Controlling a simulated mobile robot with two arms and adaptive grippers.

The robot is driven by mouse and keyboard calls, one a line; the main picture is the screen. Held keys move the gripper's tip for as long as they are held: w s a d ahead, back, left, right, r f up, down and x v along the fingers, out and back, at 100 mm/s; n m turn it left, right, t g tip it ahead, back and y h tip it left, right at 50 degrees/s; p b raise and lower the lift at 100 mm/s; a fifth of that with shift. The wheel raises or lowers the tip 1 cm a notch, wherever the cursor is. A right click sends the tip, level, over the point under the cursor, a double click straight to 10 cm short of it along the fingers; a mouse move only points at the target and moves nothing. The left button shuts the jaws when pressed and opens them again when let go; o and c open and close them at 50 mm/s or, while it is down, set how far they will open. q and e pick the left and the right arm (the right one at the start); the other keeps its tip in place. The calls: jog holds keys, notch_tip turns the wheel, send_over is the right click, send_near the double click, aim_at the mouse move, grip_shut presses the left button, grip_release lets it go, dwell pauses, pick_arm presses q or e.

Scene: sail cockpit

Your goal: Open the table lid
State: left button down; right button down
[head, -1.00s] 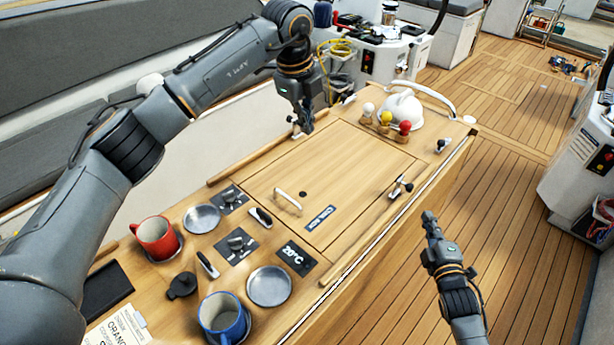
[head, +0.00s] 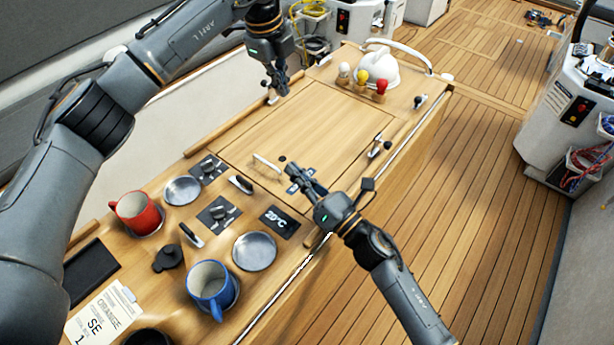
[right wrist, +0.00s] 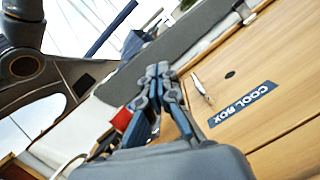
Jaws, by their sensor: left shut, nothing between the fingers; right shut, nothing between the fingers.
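The wooden table lid (head: 310,125) lies flat and closed in the table top. Its white bar handle (head: 266,163) stands near the left end of the lid; it also shows in the right wrist view (right wrist: 201,88). A "COOL BOX" label (right wrist: 243,104) is on the lid, partly hidden by my right gripper in the head view. My right gripper (head: 290,170) is shut and empty above the lid, just right of the handle. My left gripper (head: 278,90) is shut and empty near the lid's far left corner. A latch (head: 377,148) sits by the lid's right edge.
A red mug (head: 136,213), a blue mug (head: 211,288) and metal discs stand on the near table end. The deck (head: 455,170) to the right is open.

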jog(key=w+a+r, duration=0.2)
jog(key=w+r, duration=0.2)
jog(key=shift+w+a+r, duration=0.35)
jog(key=shift+w+a, duration=0.05)
pick_arm(q)
jog(key=shift+a, duration=0.1)
pick_arm(e)
jog(key=shift+a, duration=0.1)
dwell(1.1)
pick_arm(q)
jog(key=c, duration=1.4)
grip_release()
